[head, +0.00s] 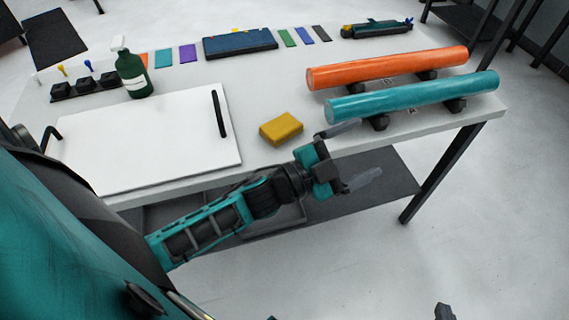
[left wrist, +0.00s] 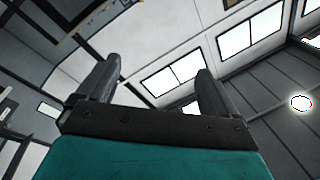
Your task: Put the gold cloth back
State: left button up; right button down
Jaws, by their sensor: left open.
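The gold cloth (head: 282,129) lies as a folded yellow block on the white table, near its front edge, right of the white board. My left gripper (head: 369,148) is at the table's front edge, right of the cloth and apart from it. Its two fingers are spread and nothing is between them. The left wrist view shows the same open, empty fingers (left wrist: 155,85) against walls and windows; the cloth is not in that view. A small dark piece at the bottom edge of the head view may be part of my right gripper (head: 445,312); its jaws cannot be made out.
An orange roll (head: 388,68) and a teal roll (head: 412,96) lie on dark supports at the right. A white board (head: 145,140) with dark handles covers the left front. A green spray bottle (head: 131,72) stands behind it. A blue flat case (head: 240,43) and colour swatches line the back.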

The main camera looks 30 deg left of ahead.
pick_arm(q)
jog(key=s+a+f+n+g+y, duration=0.3)
jog(key=s+f+n, duration=0.3)
jog(key=f, duration=0.2)
jog(key=s+a+f+n+g+y+p, duration=0.1)
jog(key=s+a+f+n+y, duration=0.3)
jog(key=f, duration=0.4)
jog(key=shift+s+a+n+g+y, duration=0.15)
jog(key=shift+s+n+g+y, duration=0.55)
jog(key=shift+s+n+g, duration=0.4)
